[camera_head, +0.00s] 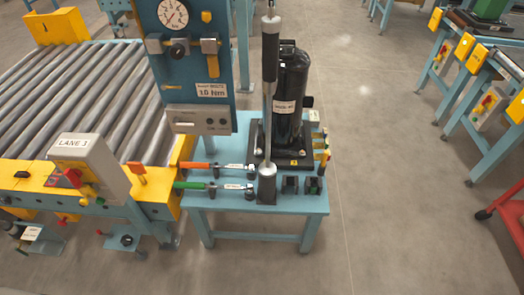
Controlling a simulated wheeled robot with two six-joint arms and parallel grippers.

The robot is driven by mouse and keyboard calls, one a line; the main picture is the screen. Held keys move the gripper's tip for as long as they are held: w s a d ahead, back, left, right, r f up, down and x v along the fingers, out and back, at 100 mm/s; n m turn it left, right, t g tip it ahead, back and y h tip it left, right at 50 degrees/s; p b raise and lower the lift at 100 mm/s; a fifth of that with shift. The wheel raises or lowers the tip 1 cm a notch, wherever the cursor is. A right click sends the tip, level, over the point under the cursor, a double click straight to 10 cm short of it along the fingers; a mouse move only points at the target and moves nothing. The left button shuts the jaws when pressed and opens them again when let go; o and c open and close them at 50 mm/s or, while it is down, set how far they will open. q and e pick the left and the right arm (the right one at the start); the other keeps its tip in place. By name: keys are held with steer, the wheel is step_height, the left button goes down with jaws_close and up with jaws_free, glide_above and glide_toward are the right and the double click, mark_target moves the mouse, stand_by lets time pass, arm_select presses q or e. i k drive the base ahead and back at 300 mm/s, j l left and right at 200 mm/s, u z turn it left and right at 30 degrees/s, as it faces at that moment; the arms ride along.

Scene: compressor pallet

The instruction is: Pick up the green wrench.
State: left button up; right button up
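The green wrench (212,186) lies on the blue table (230,203), near its front left. Its green handle points left toward the conveyor, and its grey shaft carries a white label and a dark head at the right end. A similar wrench with an orange handle (212,166) lies parallel just behind it. Nothing is gripping the green wrench. Neither of my grippers is in view.
A tall rod with a black grip (270,55) stands upright just right of the wrench heads. Behind it is a black compressor (290,95). A gauge panel (195,60) rises behind the wrenches. A roller conveyor (70,90) borders the left. Open floor (400,210) lies right.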

mark_target(249, 189)
steer(key=l+u, duration=0.75)
steer(key=l, duration=0.15)
steer(key=k, duration=0.05)
